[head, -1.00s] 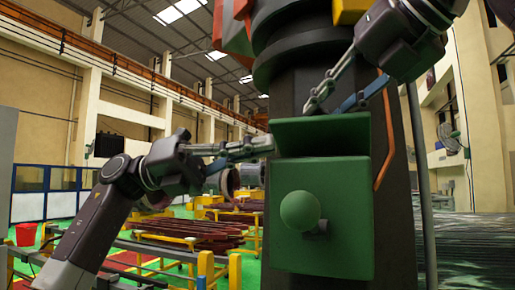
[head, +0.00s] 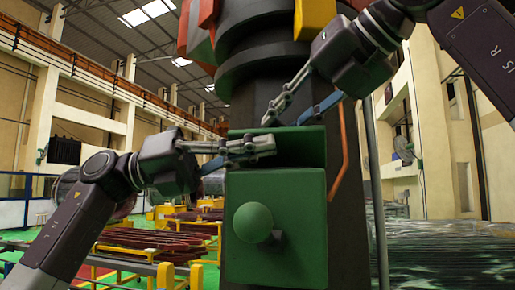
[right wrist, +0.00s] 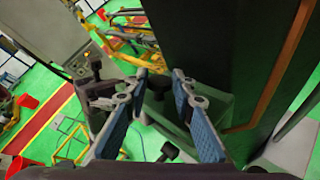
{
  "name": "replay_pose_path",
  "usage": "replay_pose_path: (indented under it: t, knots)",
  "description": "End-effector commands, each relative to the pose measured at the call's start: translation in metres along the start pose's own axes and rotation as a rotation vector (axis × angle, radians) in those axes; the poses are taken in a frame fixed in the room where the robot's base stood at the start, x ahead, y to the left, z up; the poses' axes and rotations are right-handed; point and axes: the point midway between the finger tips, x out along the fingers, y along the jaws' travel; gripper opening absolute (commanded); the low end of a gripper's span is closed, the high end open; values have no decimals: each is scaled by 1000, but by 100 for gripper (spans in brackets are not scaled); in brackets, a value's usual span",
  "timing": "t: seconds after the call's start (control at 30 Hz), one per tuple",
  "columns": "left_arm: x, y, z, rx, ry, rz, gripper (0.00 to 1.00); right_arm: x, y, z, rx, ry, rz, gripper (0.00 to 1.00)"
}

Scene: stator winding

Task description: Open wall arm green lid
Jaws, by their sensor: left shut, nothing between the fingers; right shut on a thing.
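The green box (head: 300,215) with a round green knob (head: 253,222) on its front is fixed to a dark column. Its green lid (head: 308,148) stands raised and tilted above the box front. My right gripper (head: 286,122) comes down from the upper right, its fingers at the lid's top edge and shut on it; the exact contact is hard to see. In the right wrist view its fingers (right wrist: 159,74) stand apart with dark and green parts between and below them.
The dark column (head: 345,235) fills the space behind the box. An orange pipe (head: 343,155) runs down its right side, and a grey pole (head: 376,200) stands farther right. Yellow racks with dark red bars (head: 150,240) stand at the lower left on a green floor.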

Motion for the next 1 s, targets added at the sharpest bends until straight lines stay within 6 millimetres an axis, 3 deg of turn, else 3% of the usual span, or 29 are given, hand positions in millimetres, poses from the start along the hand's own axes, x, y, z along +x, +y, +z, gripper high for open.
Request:
replay_pose_path:
  t: [0.1,0.3,0.33,0.47,1.0]
  knots:
    - [2,-2,11,-27,-16,6,0,4,0,-4,-4,12,-3,0]
    - [1,-2,12,-28,-20,5,0,4,2,-5,-7,15,-1,0]
    - [0,-2,12,-28,-20,5,0,4,2,-5,-8,15,-1,24]
    - [0,-2,12,-28,-19,6,0,3,3,-4,-7,11,0,39]
    - [1,-1,9,-28,-13,7,0,-7,2,0,-3,1,1,40]
